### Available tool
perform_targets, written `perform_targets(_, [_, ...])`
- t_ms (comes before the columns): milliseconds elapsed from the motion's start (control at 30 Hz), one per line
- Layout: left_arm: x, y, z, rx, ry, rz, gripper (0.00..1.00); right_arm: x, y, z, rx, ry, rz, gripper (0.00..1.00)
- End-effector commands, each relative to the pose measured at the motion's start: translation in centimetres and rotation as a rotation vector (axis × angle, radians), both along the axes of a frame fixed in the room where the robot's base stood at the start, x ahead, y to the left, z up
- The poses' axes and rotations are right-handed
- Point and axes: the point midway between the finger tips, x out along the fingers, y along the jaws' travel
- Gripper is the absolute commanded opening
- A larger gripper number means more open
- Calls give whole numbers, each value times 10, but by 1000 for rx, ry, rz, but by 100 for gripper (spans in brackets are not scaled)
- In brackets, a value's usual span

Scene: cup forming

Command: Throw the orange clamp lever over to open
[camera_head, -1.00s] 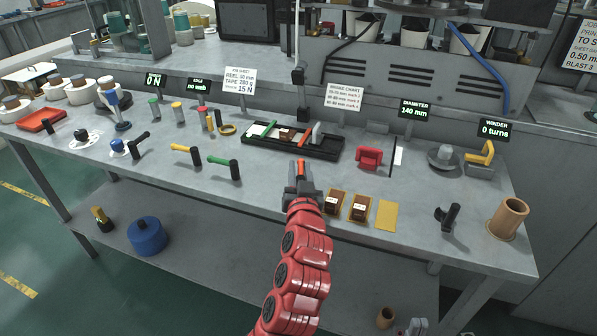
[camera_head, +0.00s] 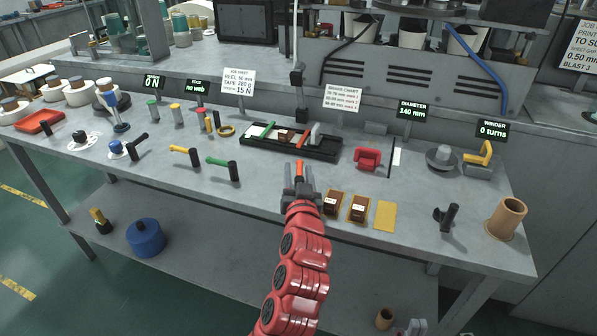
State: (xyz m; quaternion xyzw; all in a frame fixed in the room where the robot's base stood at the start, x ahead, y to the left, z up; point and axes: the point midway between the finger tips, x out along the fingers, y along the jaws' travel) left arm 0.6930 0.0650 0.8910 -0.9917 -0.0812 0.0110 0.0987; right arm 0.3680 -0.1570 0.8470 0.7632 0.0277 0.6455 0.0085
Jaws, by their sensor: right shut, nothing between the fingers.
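The orange clamp lever (camera_head: 299,170) shows as a short orange bar on the bench, just beyond the fingertips of my right gripper. Its lower end is hidden behind the gripper, and I cannot tell whether they touch. My right gripper (camera_head: 300,187) is shut with nothing held, low over the front part of the bench. Its red arm comes up from the bottom middle of the picture. My left gripper is not in view.
Behind the lever lies a black tray (camera_head: 325,154) with small items. Two brown blocks (camera_head: 358,208) and a yellow plate (camera_head: 385,215) lie to the right. A green-handled lever (camera_head: 222,164) and a yellow-handled one (camera_head: 184,151) are to the left. The bench's front edge is near.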

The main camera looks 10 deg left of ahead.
Motion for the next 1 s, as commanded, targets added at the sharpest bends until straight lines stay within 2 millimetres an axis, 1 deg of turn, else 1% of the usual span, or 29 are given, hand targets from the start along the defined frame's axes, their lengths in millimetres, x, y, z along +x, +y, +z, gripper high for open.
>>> perform_targets(267, [0,0,2,-1,-4,-1,48,0,0,0,0,0,0,0])
perform_targets(367, [-6,-2,2,-1,-4,-2,48,0,0,0,0,0,0,0])
perform_targets(433, [-14,-3,2,-1,-5,-2,48,0,0,-1,0,0,0,0])
perform_targets(567, [-41,-9,2,0,-7,-5,48,0,0,-2,0,0,0,0])
perform_targets(733, [-87,-16,1,0,-6,-7,48,0,0,-5,0,0,0,0])
perform_targets(767, [-94,-18,5,-1,-2,-9,48,0,0,3,0,0,0,0])
perform_targets(800, [-100,-19,10,-1,2,-8,48,0,0,17,0,0,0,0])
perform_targets(1000, [-136,-25,9,1,5,-6,48,0,0,53,0,0,0,0])
